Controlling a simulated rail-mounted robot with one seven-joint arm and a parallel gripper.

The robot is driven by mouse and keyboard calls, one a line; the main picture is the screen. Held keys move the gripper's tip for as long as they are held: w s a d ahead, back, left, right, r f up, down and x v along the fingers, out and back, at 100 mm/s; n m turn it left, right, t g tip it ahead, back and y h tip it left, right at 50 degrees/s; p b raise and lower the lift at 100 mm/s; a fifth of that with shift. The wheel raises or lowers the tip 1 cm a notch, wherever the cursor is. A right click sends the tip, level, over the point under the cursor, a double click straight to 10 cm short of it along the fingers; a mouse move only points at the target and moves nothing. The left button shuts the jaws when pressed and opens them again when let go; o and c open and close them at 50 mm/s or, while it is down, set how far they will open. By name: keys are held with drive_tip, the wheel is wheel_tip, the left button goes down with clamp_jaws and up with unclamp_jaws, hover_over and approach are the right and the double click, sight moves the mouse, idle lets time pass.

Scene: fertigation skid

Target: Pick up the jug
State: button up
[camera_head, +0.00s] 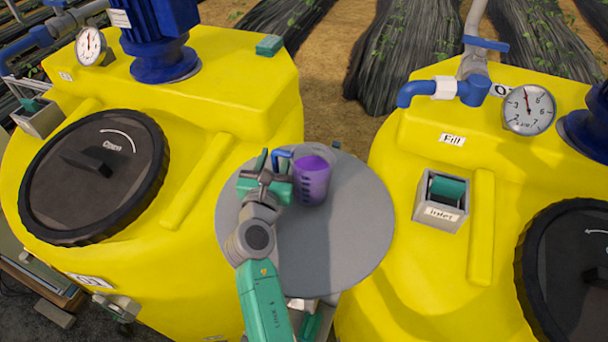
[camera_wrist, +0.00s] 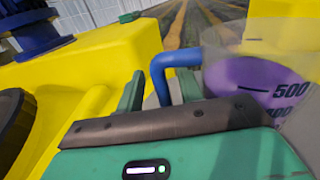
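The jug (camera_head: 313,182) is a clear measuring cup with purple liquid and a blue handle. It stands upright on a round grey table (camera_head: 350,240) in the head view. In the wrist view the jug (camera_wrist: 262,85) fills the right side, with scale marks showing, and its blue handle (camera_wrist: 176,58) points left. My gripper (camera_head: 272,162) is at the handle, left of the jug. In the wrist view the green fingertips of my gripper (camera_wrist: 160,88) are apart, with the upright part of the handle between them and a gap visible. The lower handle is hidden.
Yellow tanks stand on both sides of the table. The left one (camera_head: 225,75) has a black lid (camera_head: 93,175); the right one (camera_head: 400,290) carries a blue pipe (camera_head: 440,92), a gauge (camera_head: 528,109) and a grey inlet box (camera_head: 441,202). The table's right and front are clear.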

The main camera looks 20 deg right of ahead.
drive_tip(key=shift+w+d, duration=0.15)
drive_tip(key=shift+c, duration=0.5)
clamp_jaws()
drive_tip(key=shift+r, duration=0.1)
